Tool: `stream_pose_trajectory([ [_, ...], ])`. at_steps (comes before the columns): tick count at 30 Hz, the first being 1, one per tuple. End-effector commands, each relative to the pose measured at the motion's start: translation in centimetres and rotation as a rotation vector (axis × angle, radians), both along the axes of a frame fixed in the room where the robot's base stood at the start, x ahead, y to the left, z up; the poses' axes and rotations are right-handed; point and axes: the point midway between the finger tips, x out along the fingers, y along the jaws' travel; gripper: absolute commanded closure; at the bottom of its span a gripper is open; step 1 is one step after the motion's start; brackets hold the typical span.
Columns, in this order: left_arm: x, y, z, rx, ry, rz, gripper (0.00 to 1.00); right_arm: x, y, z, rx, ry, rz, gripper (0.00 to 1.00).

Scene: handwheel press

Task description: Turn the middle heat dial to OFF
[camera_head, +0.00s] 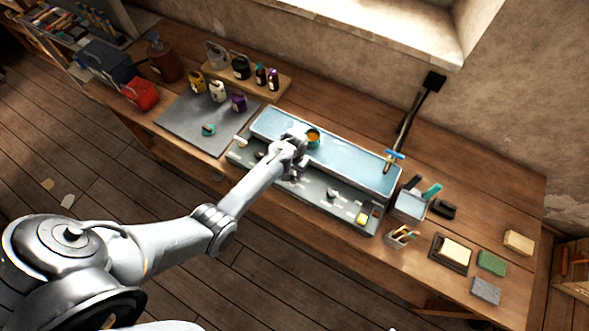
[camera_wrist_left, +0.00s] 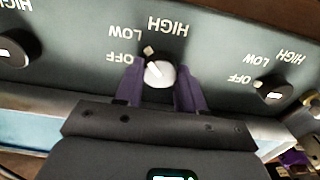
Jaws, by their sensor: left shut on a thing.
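The middle heat dial (camera_wrist_left: 158,74) sits between the two purple fingers of my left gripper (camera_wrist_left: 160,86) in the left wrist view. The fingers stand at both sides of the knob, shut on it. Its white pointer line tilts up-left, between the upside-down OFF and LOW labels; which it meets exactly is hard to tell. In the head view my left gripper (camera_head: 296,172) reaches down to the front panel (camera_head: 318,192) of the blue-topped bath and hides the middle dial. My right gripper is not in view.
The neighbouring dials stand to the left (camera_wrist_left: 16,48) and right (camera_wrist_left: 272,91) in the left wrist view. A round orange-filled cup (camera_head: 313,137) sits near my gripper. Bottles and a grey mat (camera_head: 180,122) lie left; brush holders and blocks lie right.

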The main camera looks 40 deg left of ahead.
Motion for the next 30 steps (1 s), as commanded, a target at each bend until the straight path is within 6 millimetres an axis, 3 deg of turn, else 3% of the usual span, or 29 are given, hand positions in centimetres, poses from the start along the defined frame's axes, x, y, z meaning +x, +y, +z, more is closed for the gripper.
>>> stream_pose_trajectory([
  [11, 0.0, -0.1, 0.2, -0.002, 0.003, 0.152, 0.91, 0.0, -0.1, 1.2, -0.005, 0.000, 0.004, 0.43],
  [30, 0.0, 0.0, 0.1, -0.001, 0.001, 0.658, 0.91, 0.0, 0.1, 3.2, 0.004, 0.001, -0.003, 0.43],
])
